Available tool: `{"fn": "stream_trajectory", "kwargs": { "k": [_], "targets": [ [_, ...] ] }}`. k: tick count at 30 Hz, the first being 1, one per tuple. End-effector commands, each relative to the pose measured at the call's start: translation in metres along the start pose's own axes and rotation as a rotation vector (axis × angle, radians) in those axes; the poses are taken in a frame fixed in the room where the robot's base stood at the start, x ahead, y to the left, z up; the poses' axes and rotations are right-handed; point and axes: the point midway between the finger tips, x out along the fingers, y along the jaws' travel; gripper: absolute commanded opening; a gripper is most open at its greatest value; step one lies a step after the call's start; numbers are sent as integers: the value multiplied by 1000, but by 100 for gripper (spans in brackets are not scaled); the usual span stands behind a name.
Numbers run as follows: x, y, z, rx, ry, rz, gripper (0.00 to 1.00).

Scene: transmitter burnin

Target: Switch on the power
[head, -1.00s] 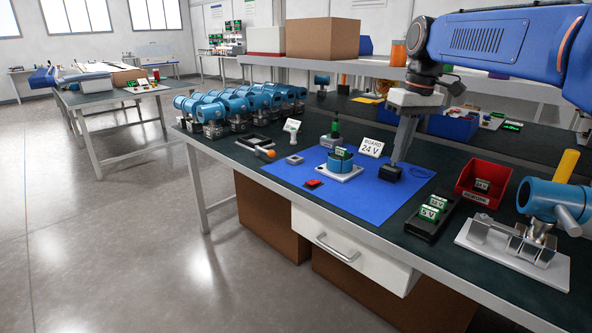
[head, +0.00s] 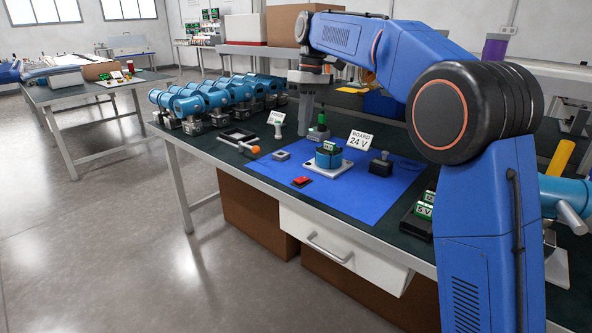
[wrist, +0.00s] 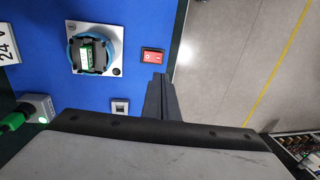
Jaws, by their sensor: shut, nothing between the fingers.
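A red rocker switch (head: 302,182) lies at the front edge of the blue mat (head: 345,205); in the wrist view it (wrist: 152,56) shows just beyond my fingertips. I cannot tell which way it is set. My gripper (head: 305,133) is shut and empty, held above the bench toward the mat's back left, apart from the switch. In the wrist view its fingers (wrist: 157,80) point toward the switch. A blue round housing (head: 328,158) with a green board stands on a white plate. A "BOARD 24 V" sign (head: 360,139) stands behind it.
A black block (head: 380,166) sits on the mat's right side. A small grey square piece (head: 282,155) and a green-topped device (head: 318,128) with a green light in the wrist view are near. Several blue transmitters (head: 215,100) line the bench's left. My arm covers the right.

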Motion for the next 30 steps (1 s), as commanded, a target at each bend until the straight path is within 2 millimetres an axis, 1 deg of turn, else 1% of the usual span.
{"fn": "stream_trajectory", "kwargs": {
  "k": [7, 11, 14, 24, 30],
  "targets": [
    [2, 0, 0, 0, -1, 0, 0],
    [12, 0, 1, 1, -2, -1, 0],
    [26, 0, 1, 1, -3, -1, 0],
    [86, -1, 1, 0, -3, -1, 0],
    [117, 0, 1, 0, -2, -1, 0]
  ]
}}
